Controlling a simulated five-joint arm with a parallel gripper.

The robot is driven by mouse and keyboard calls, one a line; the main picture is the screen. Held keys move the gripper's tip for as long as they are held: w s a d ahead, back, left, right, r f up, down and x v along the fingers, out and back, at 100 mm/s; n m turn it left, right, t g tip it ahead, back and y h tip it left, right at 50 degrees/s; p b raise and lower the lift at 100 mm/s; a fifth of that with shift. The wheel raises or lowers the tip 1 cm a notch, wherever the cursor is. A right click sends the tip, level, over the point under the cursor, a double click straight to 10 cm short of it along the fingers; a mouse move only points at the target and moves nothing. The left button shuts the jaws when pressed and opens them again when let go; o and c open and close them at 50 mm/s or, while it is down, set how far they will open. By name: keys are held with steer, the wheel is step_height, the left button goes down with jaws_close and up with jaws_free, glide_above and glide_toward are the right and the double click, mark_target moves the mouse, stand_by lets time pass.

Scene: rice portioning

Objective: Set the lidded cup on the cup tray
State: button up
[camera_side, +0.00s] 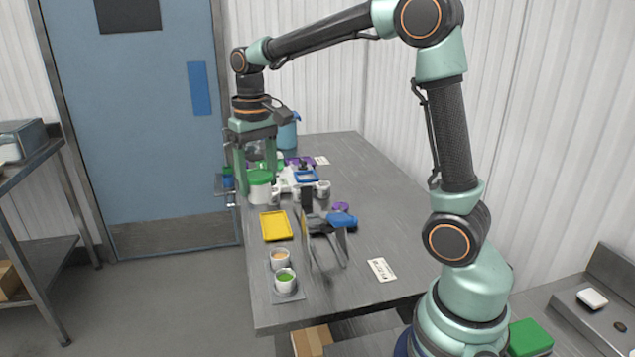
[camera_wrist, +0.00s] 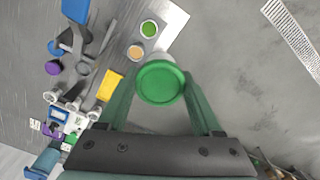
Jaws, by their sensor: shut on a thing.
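The lidded cup is white with a green lid (camera_wrist: 160,84). It also shows in the side view as a white cup (camera_side: 260,192) under my gripper, by the table's left edge. My gripper (camera_side: 257,180) is shut on it, with one green finger on each side of the lid in the wrist view. I cannot tell how far the cup is above the table. The cup tray (camera_side: 291,298) is a small grey plate near the table's front left. Two open white cups stand on it, one with orange contents (camera_side: 280,258) and one with green (camera_side: 285,280).
A yellow tray (camera_side: 276,226) lies between my gripper and the cup tray. A dark stand (camera_side: 325,240) and a blue item (camera_side: 342,219) are right of it. White cups and a blue-framed device (camera_side: 306,176) crowd the area beside my gripper. The right side is mostly clear.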

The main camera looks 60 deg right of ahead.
steer(key=w+d+f+m, duration=0.1)
steer(key=w+d+m, duration=0.1)
steer(key=d+m, duration=0.6)
steer(key=w+d+f+m, duration=0.2)
steer(key=d+m, duration=0.6)
steer(key=d, duration=1.2)
steer(key=shift+d+f, duration=0.2)
steer(key=shift+f, duration=0.1)
steer(key=shift+w, duration=0.1)
step_height(320, 180, down, 20)
steer(key=shift+r, duration=0.2)
steer(key=shift+f, duration=0.2)
steer(key=o, duration=1.4)
